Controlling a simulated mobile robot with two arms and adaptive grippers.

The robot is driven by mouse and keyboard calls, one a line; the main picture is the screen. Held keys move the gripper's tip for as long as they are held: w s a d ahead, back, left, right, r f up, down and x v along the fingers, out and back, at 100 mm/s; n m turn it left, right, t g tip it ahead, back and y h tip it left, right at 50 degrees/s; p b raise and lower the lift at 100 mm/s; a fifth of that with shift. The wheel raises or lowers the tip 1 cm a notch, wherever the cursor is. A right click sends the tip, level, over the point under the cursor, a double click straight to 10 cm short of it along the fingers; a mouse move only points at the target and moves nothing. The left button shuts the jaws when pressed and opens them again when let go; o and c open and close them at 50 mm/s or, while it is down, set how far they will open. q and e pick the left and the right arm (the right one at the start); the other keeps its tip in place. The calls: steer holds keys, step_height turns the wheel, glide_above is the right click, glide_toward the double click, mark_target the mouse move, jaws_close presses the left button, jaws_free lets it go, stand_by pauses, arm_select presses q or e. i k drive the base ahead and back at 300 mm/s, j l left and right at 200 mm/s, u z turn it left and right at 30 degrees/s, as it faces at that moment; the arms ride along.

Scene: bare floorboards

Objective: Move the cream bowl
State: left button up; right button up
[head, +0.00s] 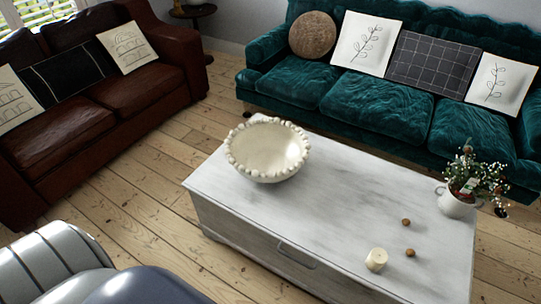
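The cream bowl (266,150) has a beaded rim and stands upright on the far left part of the white coffee table (330,206). It looks empty inside. Neither of my grippers is in the head view, and nothing touches the bowl except the table under it.
On the table are a cream candle (376,259), two small brown balls (406,222) and a white pot with a plant (458,203). A brown leather sofa (95,110) stands left, a teal sofa (385,100) behind. Bare floorboards (150,200) lie between the brown sofa and table.

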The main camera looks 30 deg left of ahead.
mark_target(265, 152)
steer(key=i+j+z, duration=0.1)
steer(key=j, duration=1.1)
steer(key=j+z, duration=0.15)
steer(key=j, duration=1.05)
steer(key=i, duration=0.05)
